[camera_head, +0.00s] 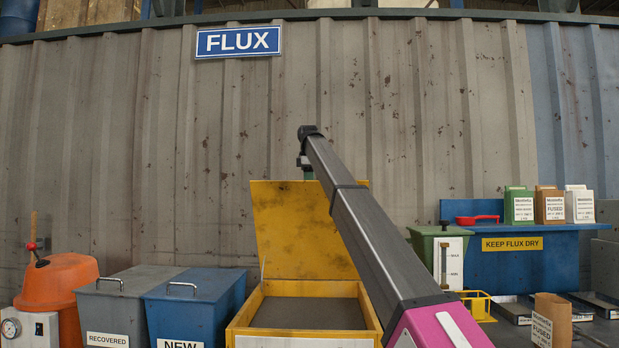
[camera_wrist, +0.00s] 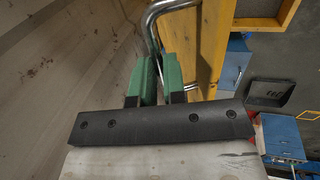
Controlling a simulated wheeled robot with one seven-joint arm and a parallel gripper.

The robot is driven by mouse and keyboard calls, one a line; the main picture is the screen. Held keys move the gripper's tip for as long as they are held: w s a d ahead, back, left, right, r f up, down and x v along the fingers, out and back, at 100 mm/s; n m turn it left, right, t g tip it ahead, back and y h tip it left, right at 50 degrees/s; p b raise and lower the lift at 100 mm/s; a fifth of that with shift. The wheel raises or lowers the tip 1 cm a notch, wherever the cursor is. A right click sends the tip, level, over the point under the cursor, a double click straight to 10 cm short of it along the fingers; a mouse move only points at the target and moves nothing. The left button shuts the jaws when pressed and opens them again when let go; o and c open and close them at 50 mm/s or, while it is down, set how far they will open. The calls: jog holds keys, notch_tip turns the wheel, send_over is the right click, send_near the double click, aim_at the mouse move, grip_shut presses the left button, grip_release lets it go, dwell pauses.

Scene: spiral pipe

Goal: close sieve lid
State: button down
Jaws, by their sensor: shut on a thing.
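The sieve lid (camera_head: 290,230) is a yellow panel with dark scuffs. It stands open and nearly upright at the back of the yellow sieve box (camera_head: 245,310), whose grey mesh faces up. In the wrist view, the lid (camera_wrist: 208,48) appears edge-on beside my gripper, with a bent silver handle (camera_wrist: 150,22) on its face. My gripper (camera_wrist: 161,68) has green fingers shut on this handle. In the head view, my gripper (camera_head: 307,172) is mostly hidden behind the lid's top edge and my arm, which crosses over the box's right side.
Blue NEW (camera_head: 190,305) and grey RECOVERED (camera_head: 120,300) bins stand left of the box, with an orange hopper (camera_head: 58,285) beyond. A green container (camera_head: 430,250) and blue shelf (camera_head: 520,260) are to the right. A corrugated wall (camera_head: 150,150) rises behind.

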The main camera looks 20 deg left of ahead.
jog(key=s+d+f+t+y, duration=0.1)
jog(key=s+d+f+t, duration=0.2)
jog(key=s+f, duration=0.65)
jog(key=s+d+f+t+y, duration=0.1)
jog(key=s+d+f+t, duration=0.2)
jog(key=s+f, duration=0.65)
jog(key=s+f+t, duration=0.1)
jog(key=s+f, duration=0.2)
jog(key=f, duration=0.4)
jog(key=s+d+f+t, duration=0.1)
jog(key=s+f, duration=0.3)
jog(key=f, duration=0.3)
jog(key=s+f+t, duration=0.1)
jog(key=s+f, duration=0.3)
jog(key=f, duration=0.2)
jog(key=shift+s+d+f, duration=0.1)
jog(key=shift+d+f, duration=0.05)
jog(key=shift+f, duration=0.25)
jog(key=shift+s+d+f, duration=0.1)
jog(key=shift+s+f, duration=0.1)
jog(key=shift+f, duration=0.6)
jog(key=c, duration=1.2)
grip_release()
jog(key=shift+f, duration=0.1)
